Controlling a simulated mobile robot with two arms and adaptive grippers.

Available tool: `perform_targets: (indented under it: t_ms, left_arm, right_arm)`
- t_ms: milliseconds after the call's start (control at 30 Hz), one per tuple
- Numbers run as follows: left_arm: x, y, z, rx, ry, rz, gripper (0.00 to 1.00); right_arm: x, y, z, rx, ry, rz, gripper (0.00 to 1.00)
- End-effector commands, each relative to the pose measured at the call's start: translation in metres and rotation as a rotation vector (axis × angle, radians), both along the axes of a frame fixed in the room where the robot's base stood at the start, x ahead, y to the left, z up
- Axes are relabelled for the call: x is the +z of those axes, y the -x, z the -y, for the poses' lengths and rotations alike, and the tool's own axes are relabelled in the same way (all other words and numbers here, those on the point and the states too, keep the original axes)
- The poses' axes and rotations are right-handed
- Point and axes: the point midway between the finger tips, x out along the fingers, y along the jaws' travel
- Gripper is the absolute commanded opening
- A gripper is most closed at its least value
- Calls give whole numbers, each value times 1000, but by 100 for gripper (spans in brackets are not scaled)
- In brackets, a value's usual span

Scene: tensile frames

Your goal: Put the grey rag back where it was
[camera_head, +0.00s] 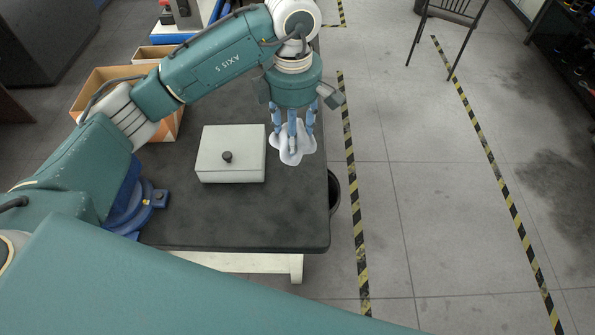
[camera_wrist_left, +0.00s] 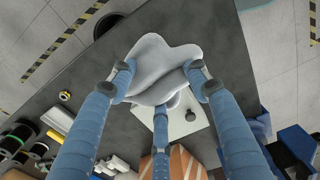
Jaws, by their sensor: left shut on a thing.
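My left gripper (camera_head: 293,138) points down near the right edge of the dark table, its blue fingers closed around the light grey rag (camera_head: 292,155). The rag bunches between the fingertips and spreads out below them. In the left wrist view the rag (camera_wrist_left: 165,62) sits between the three fingers of the gripper (camera_wrist_left: 162,88). I cannot tell whether its lower folds touch the table. The rag is just right of a pale box with a dark knob (camera_head: 230,165), which is partly hidden behind the rag in the wrist view. My right gripper is not in view.
The dark table (camera_head: 250,222) is bare in front of the pale box. Open cardboard boxes (camera_head: 93,92) stand at its left. A dark round bin (camera_head: 334,192) is on the floor past the right edge. A chair (camera_head: 447,20) stands farther back.

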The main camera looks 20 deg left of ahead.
Motion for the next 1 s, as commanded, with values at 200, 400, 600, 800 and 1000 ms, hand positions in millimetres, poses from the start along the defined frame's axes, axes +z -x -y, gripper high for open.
perform_targets:
  t_ms: [200,400,600,800,1000]
  left_arm:
    - [-57,2,-1,3,-1,-5,23]
    - [-96,1,-1,2,0,-2,23]
    - [-111,0,-1,4,0,0,23]
    - [-138,1,0,4,0,-2,23]
    - [-150,-1,-1,1,-1,3,23]
  right_arm:
    - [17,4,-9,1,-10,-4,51]
    - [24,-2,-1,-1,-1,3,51]
    - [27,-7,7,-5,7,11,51]
    - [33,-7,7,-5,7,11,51]
    - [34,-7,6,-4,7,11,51]
